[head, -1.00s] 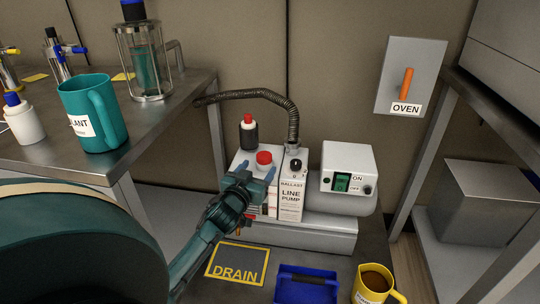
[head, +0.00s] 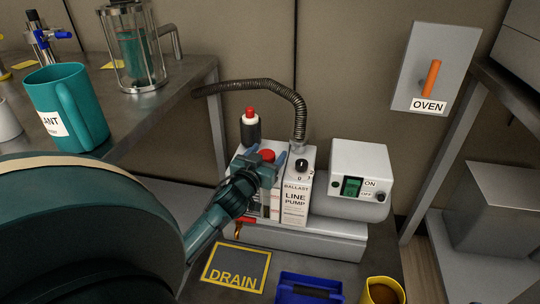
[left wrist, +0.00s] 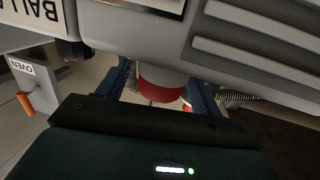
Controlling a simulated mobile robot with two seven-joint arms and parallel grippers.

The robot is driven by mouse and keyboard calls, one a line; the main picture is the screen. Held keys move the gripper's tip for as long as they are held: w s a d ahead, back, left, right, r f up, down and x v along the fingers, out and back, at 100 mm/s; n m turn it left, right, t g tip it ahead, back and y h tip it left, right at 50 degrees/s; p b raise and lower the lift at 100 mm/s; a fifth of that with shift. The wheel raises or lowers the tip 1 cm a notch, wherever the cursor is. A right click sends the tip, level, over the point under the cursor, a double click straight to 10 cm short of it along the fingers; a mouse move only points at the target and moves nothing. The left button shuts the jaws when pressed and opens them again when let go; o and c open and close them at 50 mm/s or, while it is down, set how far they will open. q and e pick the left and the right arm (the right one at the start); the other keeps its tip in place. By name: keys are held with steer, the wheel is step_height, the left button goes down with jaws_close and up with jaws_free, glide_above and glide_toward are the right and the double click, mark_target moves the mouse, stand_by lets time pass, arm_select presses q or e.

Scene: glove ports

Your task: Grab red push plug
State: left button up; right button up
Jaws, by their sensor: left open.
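The red push plug (head: 267,155) sits on top of the white line pump (head: 296,190), left of its black ballast knob. My left gripper (head: 262,164) is open at the plug, with its arm coming from the lower left and hiding part of the pump's front. In the left wrist view the red plug (left wrist: 163,89) shows between the two blue fingers, with a gap visible on its sides. Whether a finger touches it I cannot tell. My right gripper is not in view.
A dark bottle with a red cap (head: 250,127) stands just behind the plug. A ribbed hose (head: 270,92) arches over to the pump. A switch box (head: 358,180) is on the right. A blue tray (head: 309,287) and a yellow mug (head: 382,291) lie in front.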

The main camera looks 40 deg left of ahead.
arm_select(q)
steer(key=shift+s, duration=0.1)
steer(key=shift+c, duration=0.5)
steer(key=c, duration=1)
steer(key=shift+o, duration=0.2)
steer(key=shift+r, duration=0.1)
